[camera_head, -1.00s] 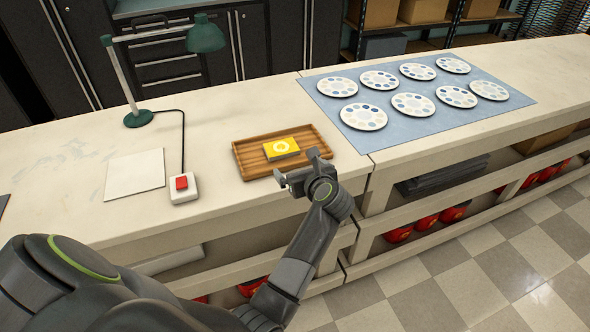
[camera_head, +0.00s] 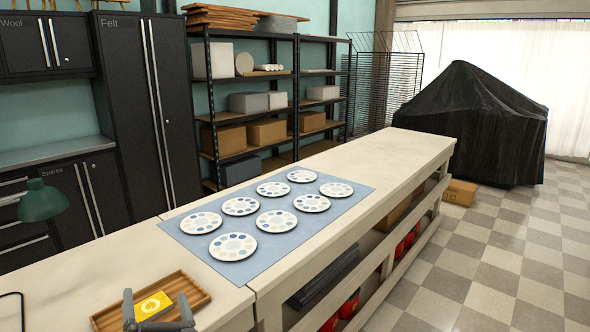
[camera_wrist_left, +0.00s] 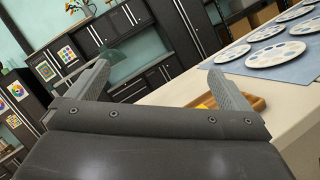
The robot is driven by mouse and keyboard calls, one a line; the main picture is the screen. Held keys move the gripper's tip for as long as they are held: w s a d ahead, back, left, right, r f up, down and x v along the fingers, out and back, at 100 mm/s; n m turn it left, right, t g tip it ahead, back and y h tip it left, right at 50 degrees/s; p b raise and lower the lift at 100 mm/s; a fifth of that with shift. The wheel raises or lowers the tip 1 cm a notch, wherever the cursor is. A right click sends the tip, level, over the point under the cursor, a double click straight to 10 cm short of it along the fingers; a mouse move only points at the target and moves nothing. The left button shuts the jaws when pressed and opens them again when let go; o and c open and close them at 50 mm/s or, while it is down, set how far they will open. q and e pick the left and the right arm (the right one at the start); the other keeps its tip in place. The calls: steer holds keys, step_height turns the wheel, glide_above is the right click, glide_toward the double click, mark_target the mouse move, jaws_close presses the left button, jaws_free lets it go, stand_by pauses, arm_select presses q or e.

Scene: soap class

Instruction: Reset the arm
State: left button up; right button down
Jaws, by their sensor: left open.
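My left gripper (camera_head: 158,312) shows at the bottom of the head view, in front of the wooden tray (camera_head: 196,297). Its two fingers stand apart, with nothing between them. In the left wrist view the gripper's fingers (camera_wrist_left: 160,82) are also wide apart and empty. A yellow box with a white mark (camera_head: 153,305) lies in the tray, partly behind the fingers. In the left wrist view the tray (camera_wrist_left: 258,103) shows beyond the right finger, mostly hidden. My right gripper is in neither view.
A blue mat (camera_head: 282,222) with several round white palettes lies on the long counter (camera_head: 393,153). A green lamp (camera_head: 41,201) stands at the left. Shelves (camera_head: 252,134) and dark cabinets (camera_head: 153,113) line the back. A black-covered object (camera_head: 470,125) stands beyond the counter.

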arm_select(q)
steer(key=s+d+f+m+g+h, duration=0.1)
steer(key=s+d+f+m+h, duration=0.3)
steer(key=m, duration=0.5)
steer(key=s+d+f+m+g+h, duration=0.1)
steer(key=s+d+m+h, duration=0.15)
steer(key=m+h, duration=0.5)
steer(key=s+d+f+m+g+h, duration=0.1)
steer(key=s+d+f+m+h, duration=0.3)
steer(key=m, duration=0.7)
steer(key=s+a+f+m+g+y, duration=0.2)
steer(key=s+a+f+g, duration=0.15)
steer(key=s, duration=0.45)
steer(key=s+a+f+m+g+y, duration=0.25)
steer(key=s+a+g, duration=0.2)
steer(key=s, duration=0.25)
steer(key=s+a+f+m+g+y, duration=0.2)
steer(key=s+a+f+g+y, duration=0.15)
steer(key=s, duration=0.45)
step_height(320, 180, down, 26)
steer(key=a+g+h, duration=0.1)
steer(key=a+g, duration=0.1)
steer(key=s+d+f, duration=0.1)
steer(key=s+f, duration=1.4)
steer(key=shift+g+h, duration=0.35)
steer(key=shift+g, duration=0.1)
